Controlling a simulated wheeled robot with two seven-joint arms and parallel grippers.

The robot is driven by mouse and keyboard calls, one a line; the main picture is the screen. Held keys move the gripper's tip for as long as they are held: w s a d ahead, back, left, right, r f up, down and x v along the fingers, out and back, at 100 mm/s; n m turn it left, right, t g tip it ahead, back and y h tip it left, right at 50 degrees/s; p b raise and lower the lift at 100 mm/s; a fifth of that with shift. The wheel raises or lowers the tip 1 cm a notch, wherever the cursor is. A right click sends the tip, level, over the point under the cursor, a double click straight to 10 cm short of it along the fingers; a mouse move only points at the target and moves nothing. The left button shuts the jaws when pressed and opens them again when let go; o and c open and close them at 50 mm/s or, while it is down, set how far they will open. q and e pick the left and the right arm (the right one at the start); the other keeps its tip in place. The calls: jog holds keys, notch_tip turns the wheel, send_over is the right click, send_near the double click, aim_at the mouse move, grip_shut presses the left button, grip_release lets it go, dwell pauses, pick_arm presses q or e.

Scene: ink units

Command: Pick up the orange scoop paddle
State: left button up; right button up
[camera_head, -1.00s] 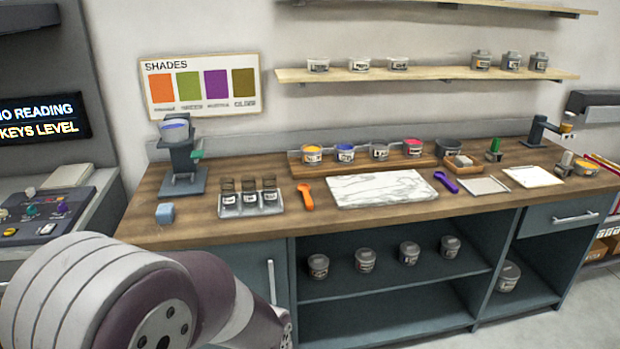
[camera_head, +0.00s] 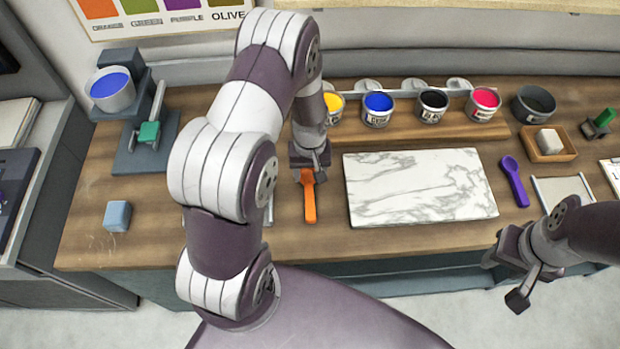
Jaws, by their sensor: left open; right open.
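The orange scoop paddle (camera_head: 309,203) lies on the wooden counter, left of the marble slab, its handle toward the front edge. My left gripper (camera_head: 309,172) is open and hangs over the upper end of the paddle, hiding part of it. I cannot tell whether it touches the paddle. My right gripper (camera_head: 508,282) is open and empty in front of the counter's front edge, at the lower right.
The marble slab (camera_head: 420,187) is just right of the paddle. Open ink tins, such as the blue one (camera_head: 378,109), stand on a wooden riser behind. A purple scoop (camera_head: 514,181) lies further right. A blue-grey block (camera_head: 117,215) sits at left. My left arm hides the jar tray.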

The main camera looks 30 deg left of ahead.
aim_at(309, 190)
pick_arm(q)
jog(key=shift+s+d+f+p, duration=0.2)
jog(key=shift+s+f+p, duration=0.3)
jog(key=shift+f, duration=0.1)
jog(key=shift+s+d+f+p, duration=0.15)
jog(key=shift+s+f+p, duration=0.35)
jog(key=shift+f, duration=0.1)
jog(key=f, duration=0.4)
jog(key=shift+w+a+p, duration=0.2)
jog(key=shift+w+p, duration=0.1)
jog(key=shift+w, duration=0.1)
jog(key=shift+w+f, duration=0.1)
jog(key=shift+w, duration=0.05)
jog(key=shift+s+d+r, duration=0.1)
jog(key=shift+s+r, duration=0.1)
jog(key=shift+s, duration=0.05)
jog(key=c, duration=0.5)
jog(key=shift+s, duration=0.1)
jog(key=c, duration=0.5)
grip_shut()
pick_arm(e)
jog(key=r, duration=0.1)
jog(key=s+r, duration=0.1)
jog(key=r, duration=0.1)
jog(key=shift+s+d, duration=0.25)
jog(key=shift+d, duration=0.05)
